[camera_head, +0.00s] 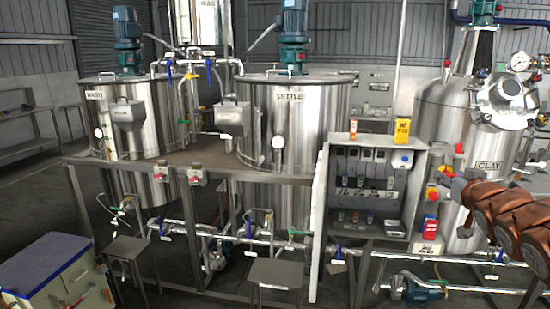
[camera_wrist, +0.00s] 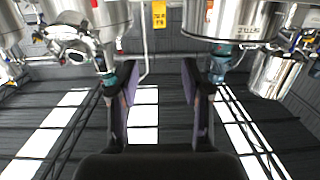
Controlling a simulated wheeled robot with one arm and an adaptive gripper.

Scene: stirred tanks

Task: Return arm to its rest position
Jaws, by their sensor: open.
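My gripper (camera_wrist: 160,82) shows in the wrist view with its two dark fingers spread wide apart. Nothing is between the fingers. My copper-coloured arm (camera_head: 500,215) reaches in from the right edge of the head view, in front of the lower part of the CLAY tank (camera_head: 452,125).
The WASH tank (camera_head: 125,135) and SETTLE tank (camera_head: 300,125) stand left and centre. An open electrical cabinet (camera_head: 413,190) stands left of my arm. Pipes and valves run low along the frame. A white and blue tool cabinet (camera_head: 45,265) is at lower left.

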